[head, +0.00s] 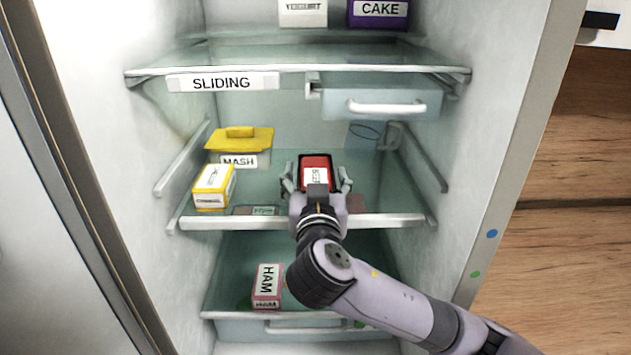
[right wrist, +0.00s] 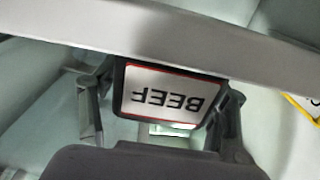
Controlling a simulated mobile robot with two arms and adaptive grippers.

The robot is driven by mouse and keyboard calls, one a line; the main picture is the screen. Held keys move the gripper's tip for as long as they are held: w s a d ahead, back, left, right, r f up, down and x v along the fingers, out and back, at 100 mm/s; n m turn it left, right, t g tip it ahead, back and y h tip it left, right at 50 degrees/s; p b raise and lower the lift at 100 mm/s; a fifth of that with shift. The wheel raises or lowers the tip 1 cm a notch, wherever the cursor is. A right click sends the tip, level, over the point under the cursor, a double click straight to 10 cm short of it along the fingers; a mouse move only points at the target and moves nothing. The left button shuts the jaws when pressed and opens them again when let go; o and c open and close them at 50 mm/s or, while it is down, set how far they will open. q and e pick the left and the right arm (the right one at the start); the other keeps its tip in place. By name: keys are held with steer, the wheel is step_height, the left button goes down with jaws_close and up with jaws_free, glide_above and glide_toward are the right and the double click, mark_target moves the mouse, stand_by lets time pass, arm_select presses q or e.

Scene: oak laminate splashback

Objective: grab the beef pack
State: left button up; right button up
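The beef pack (head: 316,165) is a red and black box with a white label, on the middle fridge shelf (head: 275,222). In the right wrist view the pack (right wrist: 165,96) shows its BEEF label upside down, close in front of the gripper. My right gripper (head: 317,178) reaches in over the shelf's front edge. Its fingers are spread open on either side of the pack, with a small gap visible. In the right wrist view the gripper (right wrist: 165,110) also straddles it. The pack's lower part is hidden by my gripper. My left gripper is not in view.
A MASH container (head: 239,146) with a yellow lid and a yellow-white box (head: 213,187) stand left on the same shelf. A flat pack (head: 264,210) lies near the shelf front. A HAM box (head: 268,285) is below. A sliding drawer (head: 374,104) hangs above right.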

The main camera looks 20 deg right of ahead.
steer(key=c, duration=1.2)
steer(key=shift+c, duration=0.2)
steer(key=shift+r, duration=0.15)
